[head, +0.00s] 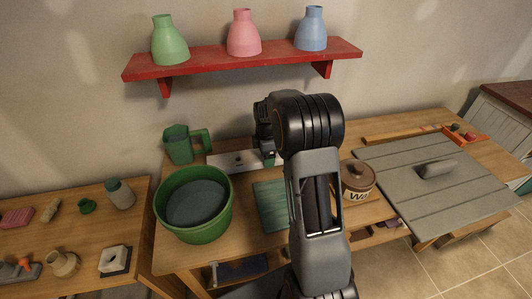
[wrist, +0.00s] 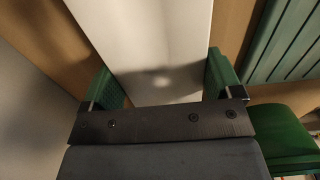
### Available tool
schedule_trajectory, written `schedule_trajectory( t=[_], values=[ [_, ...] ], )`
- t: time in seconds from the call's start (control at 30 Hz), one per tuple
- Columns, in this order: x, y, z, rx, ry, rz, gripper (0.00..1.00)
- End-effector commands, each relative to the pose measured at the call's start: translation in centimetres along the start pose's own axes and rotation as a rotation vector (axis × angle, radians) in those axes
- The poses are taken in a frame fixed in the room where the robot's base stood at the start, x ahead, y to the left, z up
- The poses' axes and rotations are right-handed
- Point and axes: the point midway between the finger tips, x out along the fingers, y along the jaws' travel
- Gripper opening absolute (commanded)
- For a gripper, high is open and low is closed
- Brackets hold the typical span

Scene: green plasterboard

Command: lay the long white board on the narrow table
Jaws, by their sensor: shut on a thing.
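The long white board (head: 226,163) is at the back of the middle wooden table (head: 172,258), near the wall. Its right part is hidden behind my arm. In the wrist view the white board (wrist: 150,35) runs away from me between two green finger pads. My gripper (wrist: 163,88) is shut on it across its width. In the head view my gripper (head: 268,153) is mostly hidden by my arm. I cannot tell whether the board rests on the tabletop or is slightly raised. Which table is the narrow one is not clear.
A green tub (head: 222,222), green jug (head: 180,146), green ribbed board (head: 268,205) and brown lidded pot (head: 358,180) crowd the middle table. A left table (head: 92,212) holds small items. A red shelf (head: 210,62) hangs above.

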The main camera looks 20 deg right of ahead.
Motion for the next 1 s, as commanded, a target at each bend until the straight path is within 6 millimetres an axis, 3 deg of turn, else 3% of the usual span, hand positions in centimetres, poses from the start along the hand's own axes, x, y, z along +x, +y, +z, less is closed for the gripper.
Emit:
schedule_trajectory(
  t=[1.0],
  values=[
    [0.5,0.05,0.0,0.0,0.0,0.002,0.39]
  ],
)
